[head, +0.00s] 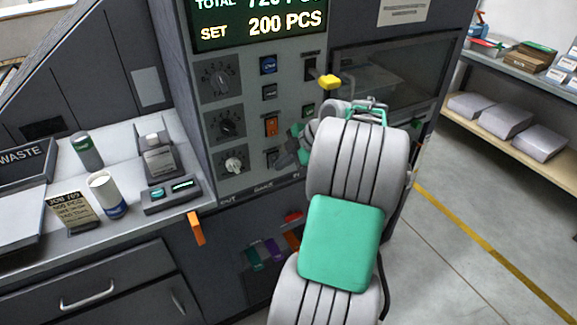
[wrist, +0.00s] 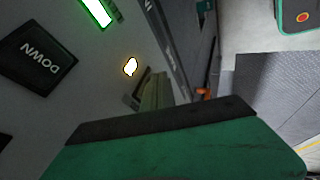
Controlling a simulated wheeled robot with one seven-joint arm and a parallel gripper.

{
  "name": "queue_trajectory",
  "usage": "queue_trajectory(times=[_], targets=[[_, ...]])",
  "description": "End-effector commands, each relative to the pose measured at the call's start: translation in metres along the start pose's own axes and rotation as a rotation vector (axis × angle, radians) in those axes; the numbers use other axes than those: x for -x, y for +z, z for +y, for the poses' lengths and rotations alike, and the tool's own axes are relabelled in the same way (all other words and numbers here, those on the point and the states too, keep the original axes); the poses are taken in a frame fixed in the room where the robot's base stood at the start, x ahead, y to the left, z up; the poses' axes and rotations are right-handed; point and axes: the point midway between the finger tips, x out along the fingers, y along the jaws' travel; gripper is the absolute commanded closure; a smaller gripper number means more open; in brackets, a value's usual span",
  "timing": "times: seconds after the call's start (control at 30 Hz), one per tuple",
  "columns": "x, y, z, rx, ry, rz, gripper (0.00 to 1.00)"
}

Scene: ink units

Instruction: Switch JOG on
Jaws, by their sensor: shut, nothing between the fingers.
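The grey control panel (head: 247,120) carries dials, buttons and switches under a lit display. An orange rocker switch (head: 271,126) and a dark switch (head: 272,158) sit in its lower middle. Labels there are too small to read, so I cannot tell which is JOG. My gripper (head: 284,160) is shut and empty, close to the panel beside the dark switch; contact is unclear. In the wrist view its green finger with a black pad (wrist: 165,125) partly hides a grey switch-like part (wrist: 148,90) next to a glowing lamp (wrist: 130,66). A black DOWN button (wrist: 38,65) is at left.
A yellow knob (head: 329,82) projects from the panel above my arm. A dark window (head: 378,80) is to the right. Open floor (head: 470,250) lies at right.

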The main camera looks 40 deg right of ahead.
Motion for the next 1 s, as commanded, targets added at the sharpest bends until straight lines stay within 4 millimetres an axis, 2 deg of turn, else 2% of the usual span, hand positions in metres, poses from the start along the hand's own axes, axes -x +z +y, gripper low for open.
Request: queue_trajectory(times=[0.47,0.77,1.0], targets=[[0.014,-0.007,0.008,0.002,0.001,0.000,1.00],[0.015,-0.007,0.009,0.001,0.002,-0.001,1.00],[0.019,-0.012,-0.005,0.007,0.000,0.001,1.00]])
